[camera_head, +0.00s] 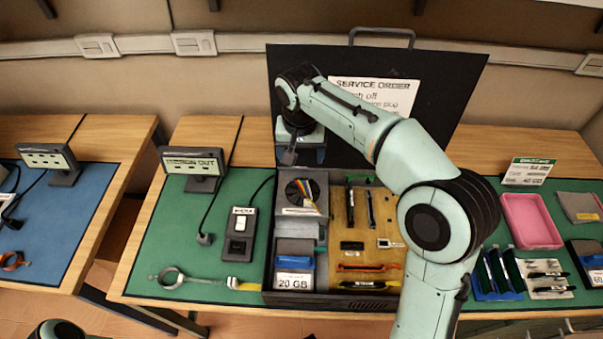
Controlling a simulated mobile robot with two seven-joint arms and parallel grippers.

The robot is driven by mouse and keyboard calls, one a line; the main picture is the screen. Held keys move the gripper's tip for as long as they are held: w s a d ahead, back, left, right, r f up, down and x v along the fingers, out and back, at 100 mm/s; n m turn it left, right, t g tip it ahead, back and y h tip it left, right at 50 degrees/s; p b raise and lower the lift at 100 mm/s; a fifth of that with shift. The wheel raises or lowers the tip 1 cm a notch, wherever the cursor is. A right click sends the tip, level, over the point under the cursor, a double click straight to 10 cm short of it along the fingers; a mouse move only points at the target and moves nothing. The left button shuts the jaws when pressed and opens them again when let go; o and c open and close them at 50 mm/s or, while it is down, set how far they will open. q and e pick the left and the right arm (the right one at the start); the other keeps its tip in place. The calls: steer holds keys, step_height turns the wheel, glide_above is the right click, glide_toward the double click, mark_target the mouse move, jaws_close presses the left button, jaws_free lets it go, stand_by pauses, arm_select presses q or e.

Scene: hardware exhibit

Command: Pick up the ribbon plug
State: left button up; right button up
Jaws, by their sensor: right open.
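A strip of multicoloured ribbon (309,195) shows inside the open black case (269,270), beside a dark round fan. I take it as the ribbon of the ribbon plug; its plug end is too small to make out. My right gripper (289,157) points down above the back left of the case, behind the ribbon and apart from it. It is open, with nothing seen in it. My right arm passes over the right part of the case and hides some of it. My left gripper is out of view.
The raised black lid (455,85) stands behind my arm. Left of the case are a switch box (240,232), a cable and a metal ring (171,278) on the green mat (150,255). Right are a pink tray (532,221) and a blue rack (498,275).

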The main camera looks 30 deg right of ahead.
glide_above(301, 182)
steer(key=s, duration=0.1)
steer(key=f, duration=0.6)
steer(key=shift+s+a+f+b, duration=0.15)
steer(key=shift+a+b, duration=0.2)
steer(key=shift+b, duration=0.05)
steer(key=f, duration=0.4)
steer(key=w+f, duration=0.1)
steer(key=f, duration=0.1)
steer(key=shift+w+d+f, duration=0.1)
steer(key=shift+d+f, duration=0.05)
steer(key=shift+d, duration=0.2)
steer(key=c, duration=0.9)
